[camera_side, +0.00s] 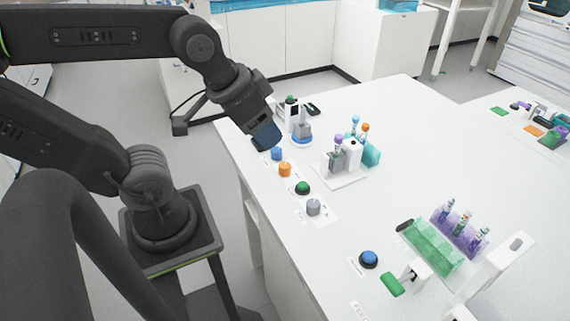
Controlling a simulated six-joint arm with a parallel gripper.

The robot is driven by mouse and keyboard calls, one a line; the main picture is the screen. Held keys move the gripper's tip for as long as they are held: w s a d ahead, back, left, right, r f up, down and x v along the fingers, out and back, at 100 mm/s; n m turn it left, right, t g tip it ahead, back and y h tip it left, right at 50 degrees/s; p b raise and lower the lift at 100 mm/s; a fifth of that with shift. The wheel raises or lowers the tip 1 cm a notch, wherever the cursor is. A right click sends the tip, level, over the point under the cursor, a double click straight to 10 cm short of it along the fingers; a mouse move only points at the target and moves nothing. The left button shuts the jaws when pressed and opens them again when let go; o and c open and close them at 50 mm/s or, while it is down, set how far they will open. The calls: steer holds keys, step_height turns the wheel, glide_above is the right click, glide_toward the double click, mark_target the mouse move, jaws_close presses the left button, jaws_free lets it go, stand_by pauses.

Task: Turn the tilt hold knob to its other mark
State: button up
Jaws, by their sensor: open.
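A row of small controls runs along the table's left edge: a blue knob (277,153), an orange knob (285,169), a green knob (303,187) and a grey knob (313,206). Their labels are too small to read, so I cannot tell which is the tilt hold knob or which mark it points to. My gripper (265,137) is open, angled down at the table's left edge, just above and behind the blue knob in the picture. I see no contact with any knob. The gripper hides part of the table edge behind it.
A tube holder (343,163) with capped tubes stands right of the knobs. A small device (297,122) stands behind. Nearer are a blue button (369,259), a green tray (432,246) and a purple rack (459,232). The white table (440,165) is clear at centre right.

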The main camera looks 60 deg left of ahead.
steer(key=w+a+f+n+g, duration=0.2)
steer(key=w+a+n+g, duration=0.1)
steer(key=w+a+n, duration=0.15)
steer(key=n+g, duration=0.3)
steer(key=n, duration=0.2)
glide_toward(285, 165)
steer(key=shift+m, duration=0.25)
step_height(285, 165, down, 10)
steer(key=shift+s+a+r, duration=0.1)
steer(key=shift+s, duration=0.05)
steer(key=c, duration=0.9)
